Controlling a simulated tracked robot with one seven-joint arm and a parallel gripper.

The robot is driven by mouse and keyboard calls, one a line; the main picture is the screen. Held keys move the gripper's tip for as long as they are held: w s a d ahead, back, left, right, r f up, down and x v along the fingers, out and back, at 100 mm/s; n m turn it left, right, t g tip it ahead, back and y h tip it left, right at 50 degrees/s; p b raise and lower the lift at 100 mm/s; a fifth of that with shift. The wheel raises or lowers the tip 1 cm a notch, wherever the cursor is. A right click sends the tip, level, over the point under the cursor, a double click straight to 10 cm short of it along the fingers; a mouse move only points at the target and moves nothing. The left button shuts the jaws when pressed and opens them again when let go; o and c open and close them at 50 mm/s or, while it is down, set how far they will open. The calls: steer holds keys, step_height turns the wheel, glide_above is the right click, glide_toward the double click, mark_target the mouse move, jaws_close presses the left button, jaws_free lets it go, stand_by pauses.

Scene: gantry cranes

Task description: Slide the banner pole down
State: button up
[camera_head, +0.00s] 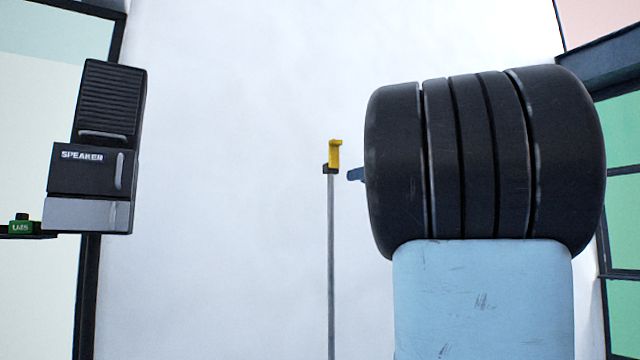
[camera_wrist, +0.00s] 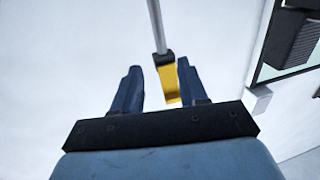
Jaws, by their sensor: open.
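The banner pole (camera_head: 331,265) is a thin grey upright rod with a yellow hooked piece (camera_head: 335,153) and a dark collar at its top, in the middle of the head view. In the wrist view the rod (camera_wrist: 156,24) comes in from the top edge, and the yellow piece (camera_wrist: 169,80) shows between my two blue fingers, partly covered by the right one. My gripper (camera_wrist: 159,66) is open and empty. In the head view only a blue fingertip (camera_head: 355,174) shows, just right of the pole below the yellow piece; the rest is hidden behind my arm.
A black speaker (camera_head: 95,150) with a grey base is on the left of the head view, beside a dark frame. A small green-labelled item (camera_head: 20,226) is at the far left. Dark-framed panels stand at the right edge. Clear space lies between speaker and pole.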

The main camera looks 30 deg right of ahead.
mark_target(332, 182)
steer(key=x, duration=1.2)
jaws_close()
stand_by(0.3)
steer(key=shift+a+f, duration=0.1)
steer(key=shift+a, duration=0.05)
